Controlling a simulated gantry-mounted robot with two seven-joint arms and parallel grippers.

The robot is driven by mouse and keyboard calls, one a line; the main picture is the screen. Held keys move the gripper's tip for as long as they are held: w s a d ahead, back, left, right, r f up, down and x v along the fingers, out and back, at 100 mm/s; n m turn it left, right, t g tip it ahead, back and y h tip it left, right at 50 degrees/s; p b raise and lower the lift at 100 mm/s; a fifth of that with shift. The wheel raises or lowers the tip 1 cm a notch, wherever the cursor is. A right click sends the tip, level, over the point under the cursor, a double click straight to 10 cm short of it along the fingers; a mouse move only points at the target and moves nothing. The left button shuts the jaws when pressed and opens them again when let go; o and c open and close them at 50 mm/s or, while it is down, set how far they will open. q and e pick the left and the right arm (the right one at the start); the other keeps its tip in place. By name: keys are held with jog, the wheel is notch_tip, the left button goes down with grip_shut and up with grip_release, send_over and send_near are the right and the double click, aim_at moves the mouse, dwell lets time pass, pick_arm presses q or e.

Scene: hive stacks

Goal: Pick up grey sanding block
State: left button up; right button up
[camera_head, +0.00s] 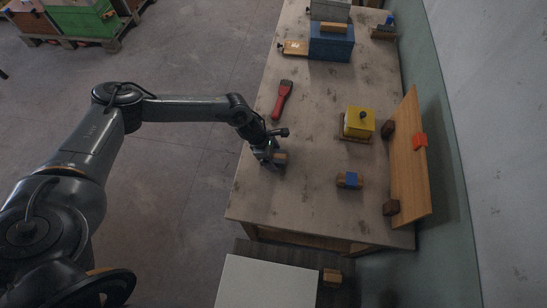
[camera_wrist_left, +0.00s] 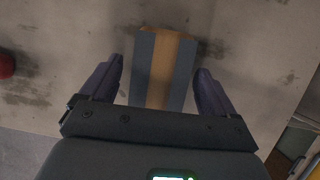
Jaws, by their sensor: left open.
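The grey sanding block (camera_wrist_left: 144,65) lies on the table in the left wrist view, with grey sides and a wood-brown band along its middle. In the head view the block (camera_head: 282,158) is near the table's left edge, partly hidden by my gripper. My left gripper (camera_head: 272,155) is low over the table at the block. In the left wrist view its two dark fingers (camera_wrist_left: 159,72) are apart, one on each side of the block, with gaps visible. My right gripper is not in view.
A red tool (camera_head: 281,101) lies farther back on the table (camera_head: 310,130). A yellow box (camera_head: 359,122) and a blue-banded wooden block (camera_head: 349,180) are to the right. A wooden board (camera_head: 408,165) stands along the right edge. A blue box (camera_head: 331,42) is at the back.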

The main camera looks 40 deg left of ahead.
aim_at(278, 156)
pick_arm(q)
jog(key=shift+f, duration=0.3)
dwell(0.4)
jog(key=c, duration=1.1)
jog(key=shift+r, duration=0.25)
jog(key=shift+r, duration=0.25)
notch_tip(278, 156, up, 4)
jog(key=shift+p, duration=0.3)
jog(key=s+d+r, duration=0.2)
jog(key=s, duration=0.1)
jog(key=s+d+r, duration=0.2)
jog(key=s, duration=0.1)
jog(key=s+d+r+p, duration=0.1)
jog(key=s+d+r, duration=0.1)
jog(key=s+d, duration=0.1)
jog(key=shift+s+r, duration=0.15)
jog(key=shift+r, duration=0.05)
